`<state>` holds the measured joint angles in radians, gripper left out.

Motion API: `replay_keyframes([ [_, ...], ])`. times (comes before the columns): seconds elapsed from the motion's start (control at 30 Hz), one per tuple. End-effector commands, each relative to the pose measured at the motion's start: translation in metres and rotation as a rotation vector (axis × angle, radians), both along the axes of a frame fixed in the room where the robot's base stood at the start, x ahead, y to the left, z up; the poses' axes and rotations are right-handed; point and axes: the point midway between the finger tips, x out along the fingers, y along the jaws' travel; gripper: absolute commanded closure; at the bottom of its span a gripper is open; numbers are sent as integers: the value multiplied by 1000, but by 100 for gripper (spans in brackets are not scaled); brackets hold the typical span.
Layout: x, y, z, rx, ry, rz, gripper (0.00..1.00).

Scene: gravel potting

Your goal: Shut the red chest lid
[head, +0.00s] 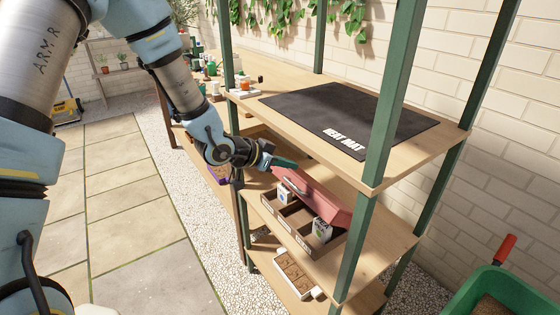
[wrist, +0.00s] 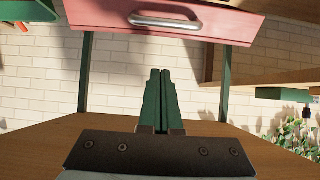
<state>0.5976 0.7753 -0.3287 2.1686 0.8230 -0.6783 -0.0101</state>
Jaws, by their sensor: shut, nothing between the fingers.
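The red chest lid (head: 312,195) stands raised and tilted over the wooden chest (head: 292,216) on the middle shelf. My gripper (head: 286,163) is at the lid's upper left end in the head view. Its green fingers (wrist: 159,75) are together, with nothing between them. They point towards the lid in the wrist view, with a gap in the picture below the handle. I cannot tell whether they touch the lid.
A shelf with a black heat mat (head: 345,115) lies above the chest. Green posts (head: 385,100) frame the rack. A tray of brown pots (head: 297,277) sits on the shelf below. A green tub (head: 505,295) stands at the lower right. Paving (head: 130,200) is clear on the left.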

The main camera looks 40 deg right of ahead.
Motion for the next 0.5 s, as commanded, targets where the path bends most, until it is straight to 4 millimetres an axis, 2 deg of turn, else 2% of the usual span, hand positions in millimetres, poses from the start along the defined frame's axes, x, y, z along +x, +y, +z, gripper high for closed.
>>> replay_keyframes([
  [0.1,-3,-22,-14,2,2,-3,100],
  [0.27,-3,-45,-30,2,1,0,100],
  [0.33,-1,-31,-37,5,2,4,100],
  [0.5,0,-16,-48,3,1,2,100],
])
